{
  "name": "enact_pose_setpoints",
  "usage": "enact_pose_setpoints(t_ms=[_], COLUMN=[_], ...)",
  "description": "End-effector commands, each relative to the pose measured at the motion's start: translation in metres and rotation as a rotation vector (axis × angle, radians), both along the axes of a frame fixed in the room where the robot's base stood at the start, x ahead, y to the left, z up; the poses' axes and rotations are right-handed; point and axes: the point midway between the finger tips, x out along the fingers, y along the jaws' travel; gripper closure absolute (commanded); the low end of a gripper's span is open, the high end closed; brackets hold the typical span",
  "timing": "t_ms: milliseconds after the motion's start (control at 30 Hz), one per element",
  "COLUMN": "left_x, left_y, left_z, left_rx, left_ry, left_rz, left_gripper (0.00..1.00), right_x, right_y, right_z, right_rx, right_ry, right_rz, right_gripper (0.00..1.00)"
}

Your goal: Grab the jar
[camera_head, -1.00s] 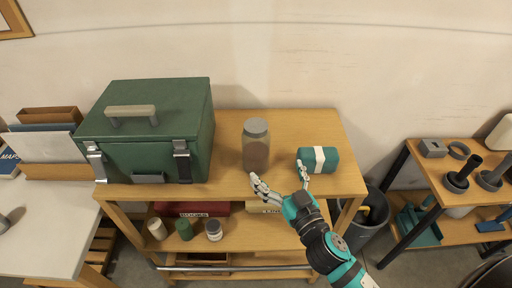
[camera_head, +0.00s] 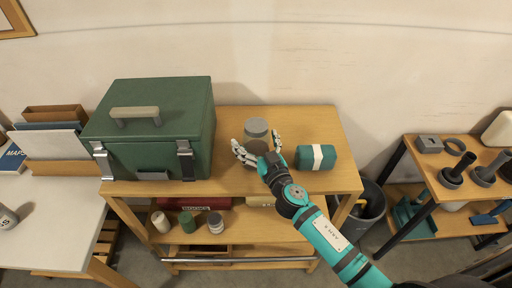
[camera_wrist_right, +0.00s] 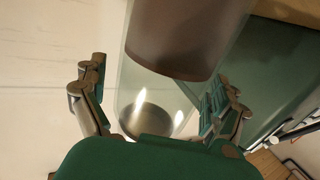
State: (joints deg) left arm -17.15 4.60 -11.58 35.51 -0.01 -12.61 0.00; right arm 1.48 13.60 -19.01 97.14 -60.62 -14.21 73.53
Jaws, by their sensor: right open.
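The jar (camera_head: 256,127) has a grey lid and stands upright on the wooden table, between the green box and the teal roll. Its lower part is mostly hidden behind my right gripper (camera_head: 258,146) in the head view. The right gripper is open, with one finger to the left of the jar and one to the right. In the right wrist view, the clear jar (camera_wrist_right: 170,85) with brown contents lies between the spread fingers of the right gripper (camera_wrist_right: 158,95). I cannot tell whether either finger touches it. My left gripper is not in view.
A large green box (camera_head: 158,128) stands left of the jar on the wooden table (camera_head: 225,189). A teal roll with a white band (camera_head: 316,157) lies to the right. Small jars (camera_head: 188,221) sit on the lower shelf. A black bin (camera_head: 367,208) stands right of the table.

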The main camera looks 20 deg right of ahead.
Motion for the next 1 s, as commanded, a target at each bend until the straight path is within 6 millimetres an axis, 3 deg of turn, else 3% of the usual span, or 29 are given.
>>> enact_pose_setpoints(t_ms=[167, 767, 1000], left_x=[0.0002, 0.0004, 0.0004], left_y=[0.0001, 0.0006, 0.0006], left_z=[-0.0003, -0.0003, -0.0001], left_rx=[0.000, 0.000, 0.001], left_ry=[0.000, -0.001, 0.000], left_rz=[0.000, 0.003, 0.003], left_gripper=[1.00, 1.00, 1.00], right_x=[-0.0001, -0.0004, 0.0000], right_y=[0.0001, -0.0004, -0.0003], right_z=[-0.0002, -0.0003, 0.0016], right_rx=[0.000, 0.000, -0.001], right_ry=[0.000, 0.000, -0.003], right_rz=[0.000, -0.001, 0.000], right_gripper=[0.02, 0.80, 0.82])
